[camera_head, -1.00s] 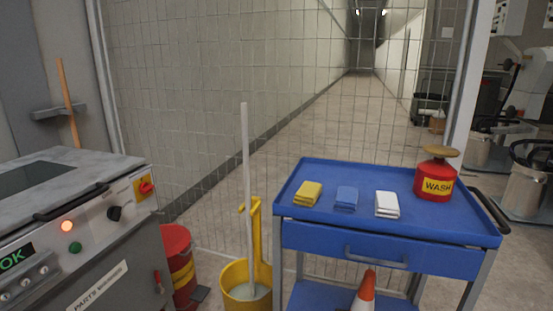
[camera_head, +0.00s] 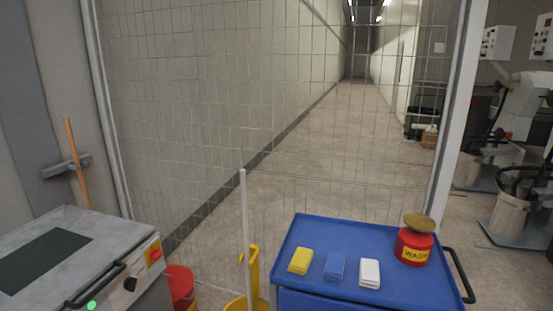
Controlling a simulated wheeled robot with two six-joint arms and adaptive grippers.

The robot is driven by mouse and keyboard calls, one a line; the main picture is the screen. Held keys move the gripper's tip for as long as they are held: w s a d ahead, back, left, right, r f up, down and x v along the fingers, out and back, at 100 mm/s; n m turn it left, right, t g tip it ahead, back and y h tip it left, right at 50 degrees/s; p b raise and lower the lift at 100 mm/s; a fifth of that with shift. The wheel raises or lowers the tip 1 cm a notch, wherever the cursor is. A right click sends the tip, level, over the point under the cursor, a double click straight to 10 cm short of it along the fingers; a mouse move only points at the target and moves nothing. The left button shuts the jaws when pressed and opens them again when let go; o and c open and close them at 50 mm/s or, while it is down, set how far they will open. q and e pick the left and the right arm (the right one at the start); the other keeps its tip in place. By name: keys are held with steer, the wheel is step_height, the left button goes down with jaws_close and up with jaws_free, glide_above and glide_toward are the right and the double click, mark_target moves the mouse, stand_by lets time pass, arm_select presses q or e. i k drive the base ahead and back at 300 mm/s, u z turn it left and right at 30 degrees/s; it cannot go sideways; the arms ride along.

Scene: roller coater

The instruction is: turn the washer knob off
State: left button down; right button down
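The grey washer machine (camera_head: 60,240) stands at the lower left, with its front panel only partly in view. A black knob (camera_head: 130,284) sits on the panel, right of the black bar handle (camera_head: 95,286); its pointer direction is too small to read. A bright green round light (camera_head: 92,305) is at the bottom edge, left of the knob. A red switch on a yellow plate (camera_head: 154,254) is at the panel's right end. The panel's lower part is cut off. Neither of my grippers is in view.
A blue cart (camera_head: 300,232) at the lower right holds yellow, blue and white cloths and a red WASH can (camera_head: 414,246). A red bin (camera_head: 180,283) and yellow mop bucket (camera_head: 240,304) stand between machine and cart. A mesh fence (camera_head: 230,120) is behind.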

mark_target(130, 282)
steer(key=u, duration=0.05)
steer(key=k, duration=0.5)
steer(key=u, duration=0.95)
steer(key=i, duration=0.45)
steer(key=u, duration=0.45)
